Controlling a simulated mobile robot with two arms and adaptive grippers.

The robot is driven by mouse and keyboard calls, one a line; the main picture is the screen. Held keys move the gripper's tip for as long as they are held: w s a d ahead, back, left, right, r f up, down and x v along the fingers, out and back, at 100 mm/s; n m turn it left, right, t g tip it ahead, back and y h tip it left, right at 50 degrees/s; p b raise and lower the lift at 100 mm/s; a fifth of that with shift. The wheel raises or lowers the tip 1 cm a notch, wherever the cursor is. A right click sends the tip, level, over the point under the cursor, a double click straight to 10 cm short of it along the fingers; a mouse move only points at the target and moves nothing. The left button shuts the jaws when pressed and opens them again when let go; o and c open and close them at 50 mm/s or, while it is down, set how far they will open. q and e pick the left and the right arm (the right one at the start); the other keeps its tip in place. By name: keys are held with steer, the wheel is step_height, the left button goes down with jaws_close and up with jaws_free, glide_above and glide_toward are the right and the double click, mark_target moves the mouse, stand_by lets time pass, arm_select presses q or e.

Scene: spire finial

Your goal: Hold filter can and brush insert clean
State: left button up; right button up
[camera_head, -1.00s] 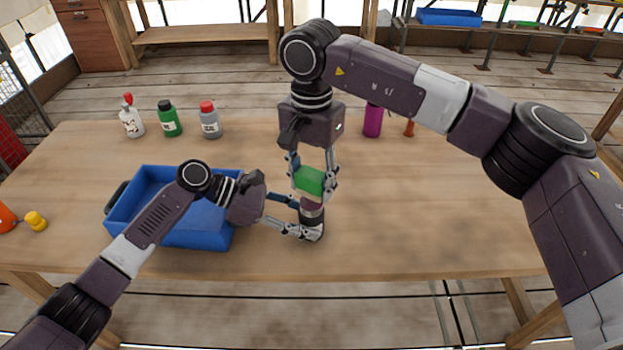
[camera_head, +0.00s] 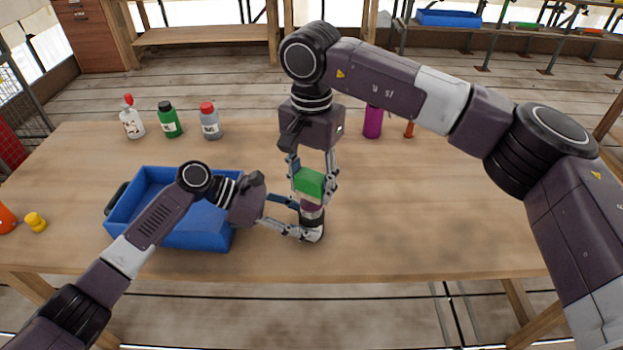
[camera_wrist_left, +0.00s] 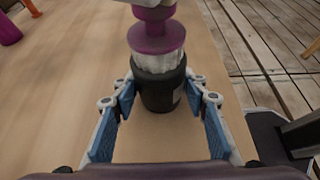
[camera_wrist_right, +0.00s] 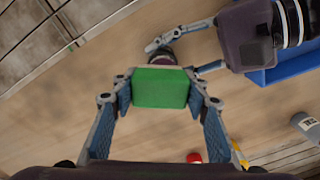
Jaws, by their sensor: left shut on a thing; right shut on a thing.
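The black filter can (camera_wrist_left: 158,92) stands upright on the table and my left gripper (camera_head: 308,225) is shut around it from the side. A white pleated insert (camera_wrist_left: 155,64) with a purple flange and a purple knob stands up out of the can. Part of a pale thing touches or nearly touches the knob at the top edge of the left wrist view. My right gripper (camera_head: 311,190) points down above the can and is shut on a green block (camera_wrist_right: 161,87), which seems to be the brush's handle. The brush's underside is largely hidden.
A blue crate (camera_head: 165,238) stands left of the can, partly under my left arm. White, green (camera_head: 170,119) and grey (camera_head: 209,121) bottles stand at the back left. A purple bottle (camera_head: 372,122) stands behind my right gripper. The table's right side is clear.

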steer(key=shift+w, duration=1.05)
steer(key=shift+s+r, duration=0.1)
steer(key=shift+s, duration=0.45)
steer(key=d+r, duration=0.5)
steer(key=r, duration=0.2)
steer(key=a, duration=0.1)
steer(key=a+f, duration=0.1)
steer(key=a, duration=0.1)
steer(key=a+f, duration=0.1)
steer(key=a, duration=0.1)
steer(key=shift+f, duration=2)
